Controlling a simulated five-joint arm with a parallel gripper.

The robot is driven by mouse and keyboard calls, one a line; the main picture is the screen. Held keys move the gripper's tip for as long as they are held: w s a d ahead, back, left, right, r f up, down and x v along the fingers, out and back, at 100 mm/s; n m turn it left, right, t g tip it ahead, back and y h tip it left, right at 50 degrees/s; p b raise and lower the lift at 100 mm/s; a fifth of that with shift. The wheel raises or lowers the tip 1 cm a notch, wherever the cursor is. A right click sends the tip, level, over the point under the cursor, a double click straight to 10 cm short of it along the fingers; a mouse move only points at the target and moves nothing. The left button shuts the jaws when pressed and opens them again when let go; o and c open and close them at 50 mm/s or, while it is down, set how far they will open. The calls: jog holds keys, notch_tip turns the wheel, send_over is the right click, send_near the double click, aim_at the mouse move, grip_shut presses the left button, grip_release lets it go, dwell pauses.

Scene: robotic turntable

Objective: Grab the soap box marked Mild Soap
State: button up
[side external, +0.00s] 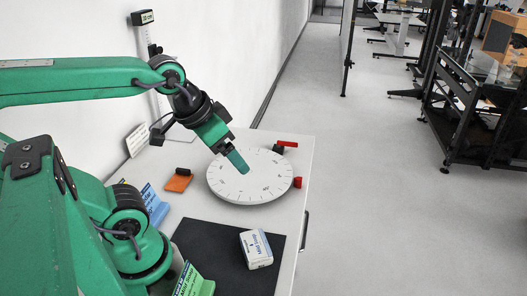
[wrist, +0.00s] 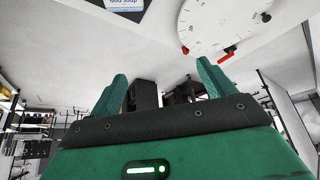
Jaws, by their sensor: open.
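The soap box (side external: 256,249) is a small white box with blue lettering. It lies on the black mat (side external: 215,250) at the front of the table in the side view. In the wrist view the soap box (wrist: 125,4) shows at the top edge, partly cut off, with "Mild Soap" lettering on blue. My gripper (side external: 238,163) is above the left part of the white turntable dial (side external: 265,190), well apart from the soap box. In the wrist view my gripper (wrist: 162,85) has its two green fingers spread, with nothing held between them.
An orange and black item (side external: 178,181) lies left of the dial. A blue box (side external: 154,204) and a green box (side external: 194,283) stand near my base. Red clamps (side external: 297,182) sit at the dial's right rim. The table's right edge is close to the mat.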

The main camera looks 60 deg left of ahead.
jog(key=n+g, duration=0.5)
jog(key=n, duration=0.9)
send_over(255, 246)
jog(key=f, duration=1.5)
jog(key=shift+w+a, duration=0.1)
jog(key=shift+a, duration=0.15)
jog(key=shift+d+f+n+g, duration=0.3)
jog(key=shift+f+n, duration=0.2)
jog(key=shift+f, duration=0.2)
jog(key=shift+f, duration=0.1)
jog(key=shift+a+f, duration=0.1)
jog(key=shift+f, duration=1.1)
jog(key=shift+f, duration=0.15)
